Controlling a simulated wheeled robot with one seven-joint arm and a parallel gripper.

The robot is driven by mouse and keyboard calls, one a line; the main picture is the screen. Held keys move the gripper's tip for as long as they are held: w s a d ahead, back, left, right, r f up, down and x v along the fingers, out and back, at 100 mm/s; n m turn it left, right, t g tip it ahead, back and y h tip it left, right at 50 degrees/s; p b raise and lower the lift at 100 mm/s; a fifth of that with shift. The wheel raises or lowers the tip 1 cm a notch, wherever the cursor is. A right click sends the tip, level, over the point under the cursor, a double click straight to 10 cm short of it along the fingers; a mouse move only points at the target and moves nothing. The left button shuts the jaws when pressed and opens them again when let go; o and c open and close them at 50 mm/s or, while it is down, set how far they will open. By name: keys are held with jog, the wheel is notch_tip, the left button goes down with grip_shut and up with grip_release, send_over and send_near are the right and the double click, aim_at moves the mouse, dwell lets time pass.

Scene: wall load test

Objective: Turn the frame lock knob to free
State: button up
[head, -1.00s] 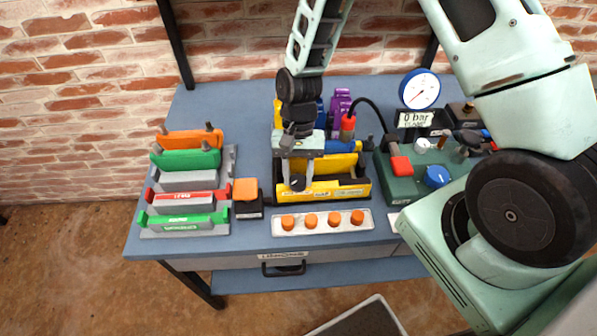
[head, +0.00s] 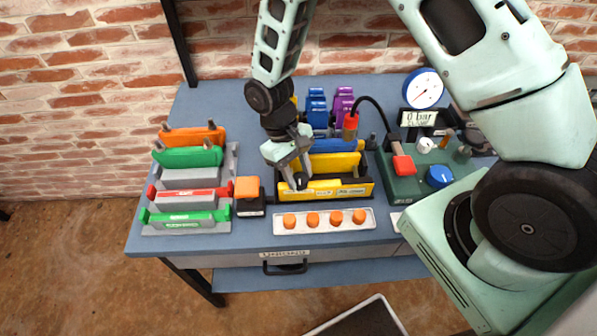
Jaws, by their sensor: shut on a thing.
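The yellow frame (head: 362,189) lies on the blue bench, right of the middle of its left half, with yellow bars and white labels. A small dark knob (head: 301,182) shows at the left end of its front bar; I take it for the frame lock knob. My gripper (head: 297,181) reaches down to it from above, leaning, with its fingers shut around the knob. The fingers hide part of the knob, and I cannot read its marking or exact angle.
A rack of coloured bars (head: 188,216) and an orange-topped block (head: 247,188) stand at left. A white strip with orange knobs (head: 324,230) lies in front. At right are a green pump unit (head: 400,187) with a black hose and a gauge (head: 424,88) reading 0 bar.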

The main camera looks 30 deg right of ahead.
jog(key=shift+n, duration=0.4)
jog(key=o, duration=1)
jog(key=b+v, duration=0.1)
jog(key=v, duration=0.4)
jog(key=b+v, duration=0.1)
jog(key=v, duration=0.5)
jog(key=b+v, duration=0.1)
jog(key=v, duration=0.5)
jog(key=shift+s+a+r, duration=0.15)
jog(key=shift+a+r, duration=0.1)
jog(key=shift+a, duration=0.1)
jog(key=s+a+r+n+t, duration=0.1)
jog(key=s, duration=0.6)
jog(key=s+a+r+n+t+y, duration=0.1)
jog(key=s+t, duration=0.1)
jog(key=s, duration=0.6)
jog(key=s+a+r+n+t+y, duration=0.1)
jog(key=s+r, duration=0.1)
jog(key=s, duration=0.5)
jog(key=shift+s+a, duration=0.15)
jog(key=shift+s, duration=0.2)
